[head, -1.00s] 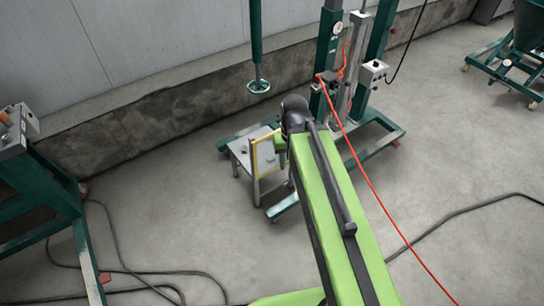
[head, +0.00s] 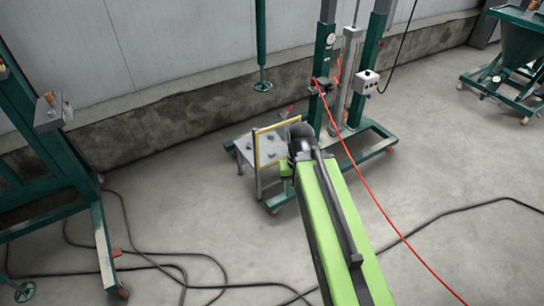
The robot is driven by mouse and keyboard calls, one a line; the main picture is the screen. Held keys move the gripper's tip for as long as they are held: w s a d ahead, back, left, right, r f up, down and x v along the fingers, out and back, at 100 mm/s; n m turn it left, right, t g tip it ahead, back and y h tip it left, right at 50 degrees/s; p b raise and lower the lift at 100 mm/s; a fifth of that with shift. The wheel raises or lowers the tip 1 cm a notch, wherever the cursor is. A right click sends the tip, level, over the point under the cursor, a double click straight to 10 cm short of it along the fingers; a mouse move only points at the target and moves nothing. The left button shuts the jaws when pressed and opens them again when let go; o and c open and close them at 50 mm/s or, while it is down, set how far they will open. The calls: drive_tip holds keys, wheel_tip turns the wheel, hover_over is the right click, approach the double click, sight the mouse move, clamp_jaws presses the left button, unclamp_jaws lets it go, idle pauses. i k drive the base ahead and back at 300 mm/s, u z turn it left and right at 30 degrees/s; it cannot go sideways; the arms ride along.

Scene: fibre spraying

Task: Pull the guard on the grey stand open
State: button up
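The guard (head: 257,150) is a clear panel in a yellow frame, upright at the front right of the small grey stand (head: 241,144). Small grey parts show on the stand's top, some through the panel. My green arm reaches up from the bottom of the head view, and its dark wrist end is at the guard's right edge, covering part of it. My gripper's fingers are hidden behind the arm, so I cannot see whether they touch the guard.
A green wheeled press frame (head: 377,146) stands right behind the stand, with a red hose (head: 366,180) running from it. A green frame (head: 92,222) stands at left. Dark cables (head: 215,262) lie on the floor. Bare floor is in front of the stand.

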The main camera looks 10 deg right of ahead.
sight(298, 118)
drive_tip(key=z, duration=0.1)
drive_tip(key=i, duration=0.9)
drive_tip(key=u, duration=2.15)
drive_tip(key=k, duration=0.75)
drive_tip(key=z, duration=0.7)
drive_tip(key=i, duration=1)
drive_tip(key=u, duration=0.05)
